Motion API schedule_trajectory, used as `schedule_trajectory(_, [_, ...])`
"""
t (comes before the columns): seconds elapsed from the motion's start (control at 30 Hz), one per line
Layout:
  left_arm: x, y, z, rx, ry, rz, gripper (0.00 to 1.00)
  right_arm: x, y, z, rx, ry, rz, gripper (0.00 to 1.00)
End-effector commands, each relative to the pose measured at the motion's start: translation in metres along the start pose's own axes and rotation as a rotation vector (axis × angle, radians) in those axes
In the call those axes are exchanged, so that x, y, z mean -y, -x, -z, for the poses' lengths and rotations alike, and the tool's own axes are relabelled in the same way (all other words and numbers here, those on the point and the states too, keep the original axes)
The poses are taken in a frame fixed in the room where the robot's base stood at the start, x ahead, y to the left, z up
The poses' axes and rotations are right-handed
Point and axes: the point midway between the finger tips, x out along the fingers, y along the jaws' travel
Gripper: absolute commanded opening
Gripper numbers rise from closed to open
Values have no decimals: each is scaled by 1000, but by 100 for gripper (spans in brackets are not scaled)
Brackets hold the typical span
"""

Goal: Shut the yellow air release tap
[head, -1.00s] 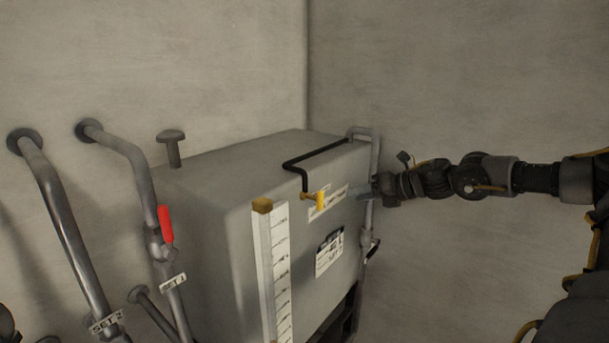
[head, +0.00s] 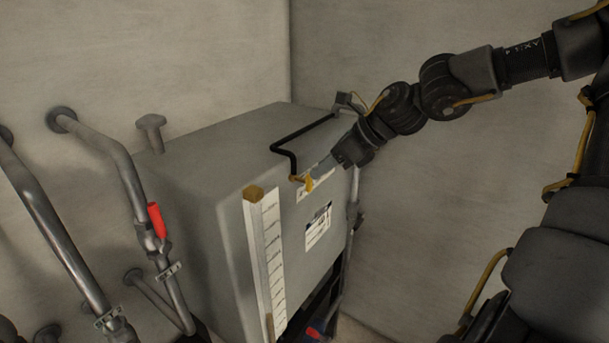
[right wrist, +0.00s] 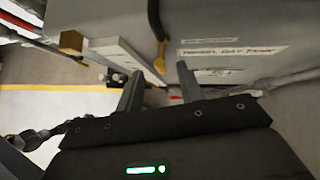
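The yellow air release tap (head: 309,185) is on the front of the grey tank, at the lower end of a black bent pipe (head: 285,150). Its small lever hangs roughly downward and also shows in the right wrist view (right wrist: 160,65). My right gripper (head: 318,172) has come to the tap from the right, and its fingers partly overlap it in the head view. In the right wrist view the fingers (right wrist: 160,72) are apart, with the lever in line with the gap between them. I cannot tell whether a finger touches it. My left gripper is not in view.
The grey tank (head: 205,190) carries a white level gauge (head: 265,250) left of the tap and a label (head: 318,228) below it. Pipes with a red-handled valve (head: 157,220) stand at left. Bare wall (head: 430,210) lies to the right.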

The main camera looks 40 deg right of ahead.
Motion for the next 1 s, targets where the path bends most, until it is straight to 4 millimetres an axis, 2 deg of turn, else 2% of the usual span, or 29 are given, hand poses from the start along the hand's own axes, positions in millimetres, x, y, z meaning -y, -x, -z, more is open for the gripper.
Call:
schedule_trajectory(0.03, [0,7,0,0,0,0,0,0,-7,0,-6,-4,-3,38])
schedule_trajectory(0.2, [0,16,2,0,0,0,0,0,-32,0,-5,-5,0,38])
schedule_trajectory(0.43, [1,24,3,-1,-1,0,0,1,-57,0,-2,-3,1,38])
schedule_trajectory(0.63, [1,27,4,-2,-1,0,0,1,-66,0,1,-3,2,38])
schedule_trajectory(0.93, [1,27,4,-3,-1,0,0,1,-68,1,2,-3,2,38])
schedule_trajectory(1.0, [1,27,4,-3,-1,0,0,1,-68,1,2,-3,2,30])
